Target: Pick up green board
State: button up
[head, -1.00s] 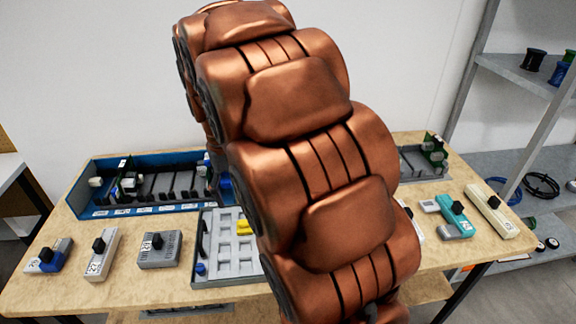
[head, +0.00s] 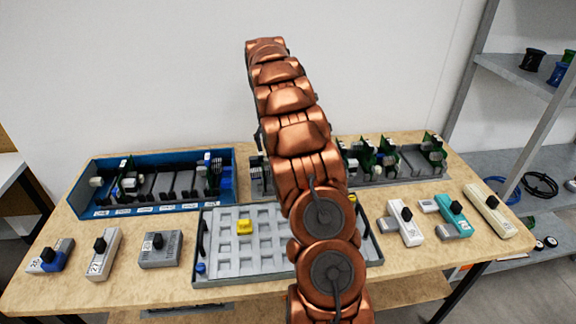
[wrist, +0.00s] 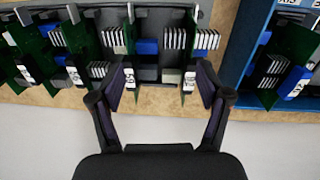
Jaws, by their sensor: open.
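Several green boards stand upright in the grey rack at the back of the table; one green board (head: 386,152) shows right of my arm in the head view. In the wrist view, green boards with white labels (wrist: 80,40) stand at the left of the rack, and two more, seen nearly edge-on, are near my fingers. My gripper (wrist: 160,66) is open and empty, its fingers spread over the rack's front edge, close to these two labelled boards. I cannot tell if it touches them. The head view does not show the gripper, as my arm hides it.
A blue case (head: 88,192) with boards stands at the back left, close to the grey rack (head: 415,174). A grey tray (head: 240,277) with a yellow block (head: 244,227) lies in front.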

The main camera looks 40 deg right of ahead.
jog(key=shift+t, duration=0.3)
jog(key=shift+w+d+f+p, duration=0.15)
jog(key=shift+d+f, duration=0.85)
jog(key=shift+w+d+f+p, duration=0.15)
jog(key=shift+w+d+f, duration=0.05)
jog(key=shift+d+f, duration=0.8)
jog(key=shift+w+d+f+p, duration=0.15)
jog(key=shift+d+f, duration=0.8)
jog(key=shift+f, duration=0.05)
jog(key=shift+w+a+f+p, duration=0.15)
jog(key=shift+f+p, duration=0.45)
jog(key=shift+f, duration=0.8)
jog(key=shift+w+d+f+p, duration=0.15)
jog(key=shift+f+p, duration=0.45)
jog(key=shift+f, duration=0.75)
jog(key=shift+a, duration=0.1)
jog(key=c, duration=1.4)
jog(key=shift+o, duration=0.2)
notch_tip(320, 180, up, 10)
jog(key=b, duration=0.3)
jog(key=shift+r, duration=0.25)
